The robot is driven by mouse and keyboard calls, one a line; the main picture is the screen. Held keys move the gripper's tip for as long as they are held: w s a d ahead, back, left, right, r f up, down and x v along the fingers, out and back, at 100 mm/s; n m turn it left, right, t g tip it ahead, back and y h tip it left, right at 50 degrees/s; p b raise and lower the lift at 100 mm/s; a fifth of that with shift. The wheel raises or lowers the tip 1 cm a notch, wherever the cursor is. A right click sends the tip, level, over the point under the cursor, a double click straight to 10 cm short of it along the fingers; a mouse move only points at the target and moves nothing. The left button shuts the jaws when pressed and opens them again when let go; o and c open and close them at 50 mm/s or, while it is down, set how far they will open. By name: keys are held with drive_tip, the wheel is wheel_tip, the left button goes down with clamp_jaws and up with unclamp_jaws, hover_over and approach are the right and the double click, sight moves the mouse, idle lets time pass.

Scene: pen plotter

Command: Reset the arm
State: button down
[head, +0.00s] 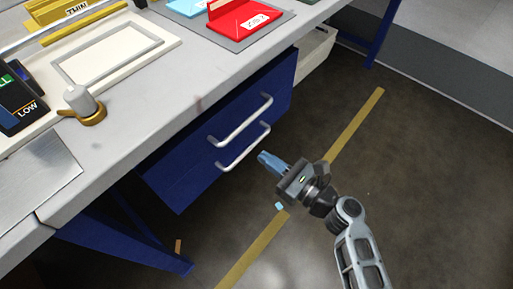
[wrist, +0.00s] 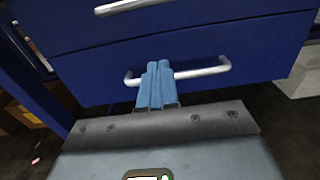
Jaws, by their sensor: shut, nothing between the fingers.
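My gripper (head: 264,157) is in the head view over the dark floor, in front of the blue drawers. Its blue fingers are together with nothing between them. In the wrist view my gripper (wrist: 157,70) shows in front of the lower drawer handle (wrist: 200,72), hiding its middle part. In the head view a gap shows between my fingertips and that handle (head: 246,149). Both blue drawers look closed.
The upper handle (head: 243,122) sits above the lower one. The grey bench top (head: 150,113) holds a red item (head: 240,20), a pale frame (head: 112,52) and a black device (head: 18,100). A blue bench leg (head: 382,35) stands at the back. A yellow stripe (head: 355,125) crosses the open floor.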

drive_tip(key=v, duration=0.5)
drive_tip(key=shift+p, duration=0.3)
